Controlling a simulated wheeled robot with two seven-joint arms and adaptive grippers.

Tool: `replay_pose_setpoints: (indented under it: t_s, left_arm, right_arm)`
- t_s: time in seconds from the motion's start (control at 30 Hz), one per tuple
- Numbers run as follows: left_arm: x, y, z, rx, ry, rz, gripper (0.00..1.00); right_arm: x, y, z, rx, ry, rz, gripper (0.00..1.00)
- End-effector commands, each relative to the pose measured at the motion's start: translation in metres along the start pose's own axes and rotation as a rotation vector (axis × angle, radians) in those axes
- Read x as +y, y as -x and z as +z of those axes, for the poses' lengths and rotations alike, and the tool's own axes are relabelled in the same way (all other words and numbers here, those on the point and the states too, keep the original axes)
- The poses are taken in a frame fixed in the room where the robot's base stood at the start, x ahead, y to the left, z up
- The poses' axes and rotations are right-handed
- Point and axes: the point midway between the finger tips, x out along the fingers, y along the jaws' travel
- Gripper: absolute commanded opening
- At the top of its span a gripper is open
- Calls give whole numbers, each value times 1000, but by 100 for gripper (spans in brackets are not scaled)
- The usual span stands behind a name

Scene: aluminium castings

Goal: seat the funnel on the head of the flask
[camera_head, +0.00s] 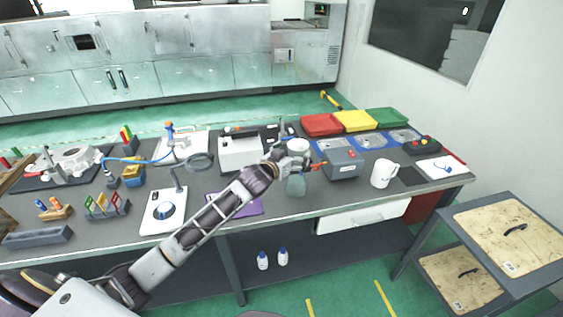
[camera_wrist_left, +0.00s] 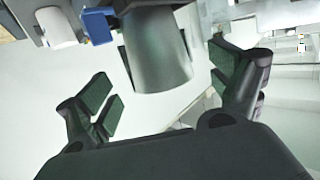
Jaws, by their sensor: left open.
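My left gripper (camera_head: 293,165) is over the front middle of the bench in the head view. A grey-green tapered vessel (camera_head: 296,186), which looks like the flask, shows just below it. In the left wrist view a grey-green tapered body (camera_wrist_left: 158,62) lies between the two spread fingers of my left gripper (camera_wrist_left: 165,95), with a gap on each side. The gripper is open and does not clasp it. The arm and gripper hide part of the vessel, and its head is not clear. I cannot make out the funnel for certain. My right gripper is not in view.
A grey box (camera_head: 342,165) and a white mug (camera_head: 384,174) stand to the right of my gripper. Red (camera_head: 321,125), yellow and green bins stand behind. A white device (camera_head: 241,153) is behind my forearm, and a purple mat (camera_head: 246,206) lies below it.

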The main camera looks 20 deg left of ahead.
Motion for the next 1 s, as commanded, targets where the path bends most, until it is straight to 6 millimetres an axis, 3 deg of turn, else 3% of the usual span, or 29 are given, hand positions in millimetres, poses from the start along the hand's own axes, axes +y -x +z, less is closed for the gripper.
replay_pose_setpoints:
  t_s: [0.6, 1.0]
  left_arm:
    - [0, 54, 1, -1, 0, 1, 92]
    - [0, 73, 0, 0, 0, 1, 92]
  right_arm:
    - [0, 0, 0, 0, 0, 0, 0]
    - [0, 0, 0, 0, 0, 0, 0]
